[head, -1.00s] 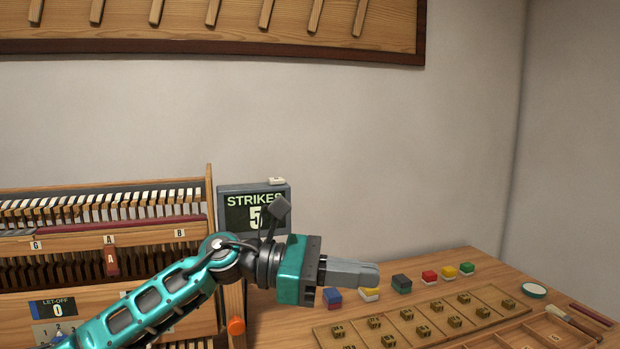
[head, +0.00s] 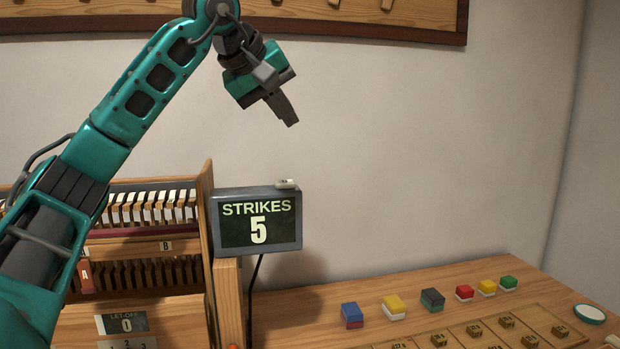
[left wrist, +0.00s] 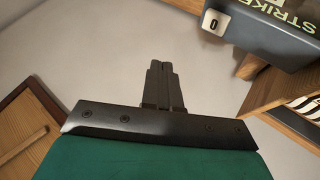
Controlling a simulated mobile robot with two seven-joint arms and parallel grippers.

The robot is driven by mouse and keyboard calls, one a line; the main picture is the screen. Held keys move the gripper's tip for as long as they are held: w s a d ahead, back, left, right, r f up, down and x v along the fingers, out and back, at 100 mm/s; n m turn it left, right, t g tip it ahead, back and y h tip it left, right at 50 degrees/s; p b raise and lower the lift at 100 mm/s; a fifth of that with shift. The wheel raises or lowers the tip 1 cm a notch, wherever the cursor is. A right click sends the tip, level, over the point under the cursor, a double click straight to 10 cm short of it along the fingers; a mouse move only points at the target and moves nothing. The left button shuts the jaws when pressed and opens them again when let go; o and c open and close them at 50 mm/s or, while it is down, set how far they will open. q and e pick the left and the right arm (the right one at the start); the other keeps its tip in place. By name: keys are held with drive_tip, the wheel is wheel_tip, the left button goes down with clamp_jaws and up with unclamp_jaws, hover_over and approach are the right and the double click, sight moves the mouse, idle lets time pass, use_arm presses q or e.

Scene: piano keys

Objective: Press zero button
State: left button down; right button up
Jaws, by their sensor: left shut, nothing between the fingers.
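The zero button (head: 287,184) is a small light key on top of the dark strike counter (head: 213,240), at its right end. The counter's screen reads STRIKES 5. In the left wrist view the button (left wrist: 211,22) shows a 0, on the counter (left wrist: 262,30) at the upper right. My left gripper (head: 289,118) is shut and empty. It hangs in the air above the counter, pointing down, apart from the button. Its closed fingers (left wrist: 158,72) also show in the left wrist view. My right gripper is not in view.
The wooden key frame (head: 215,200) stands left of the counter, with a LET-OFF display (head: 125,323) reading 0. Several coloured blocks (head: 352,314) and a wooden tray (head: 400,345) are on the table to the right. The wall behind is bare up to a hanging wooden board (head: 380,30).

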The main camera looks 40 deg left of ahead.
sight(280, 182)
use_arm(q)
drive_tip(key=shift+s+a+r+y, duration=0.1)
drive_tip(key=shift+a+r+y, duration=0.2)
drive_tip(key=shift+a+r, duration=0.25)
drive_tip(key=shift+f, duration=0.15)
wheel_tip(280, 182, down, 4)
drive_tip(key=shift+r, duration=0.25)
wheel_tip(280, 182, down, 3)
drive_tip(key=b, duration=0.3)
drive_tip(key=shift+r+b, duration=0.1)
drive_tip(key=shift+b, duration=0.25)
wheel_tip(280, 182, down, 2)
drive_tip(key=shift+b, duration=0.65)
drive_tip(key=shift+f, duration=0.2)
idle(0.5)
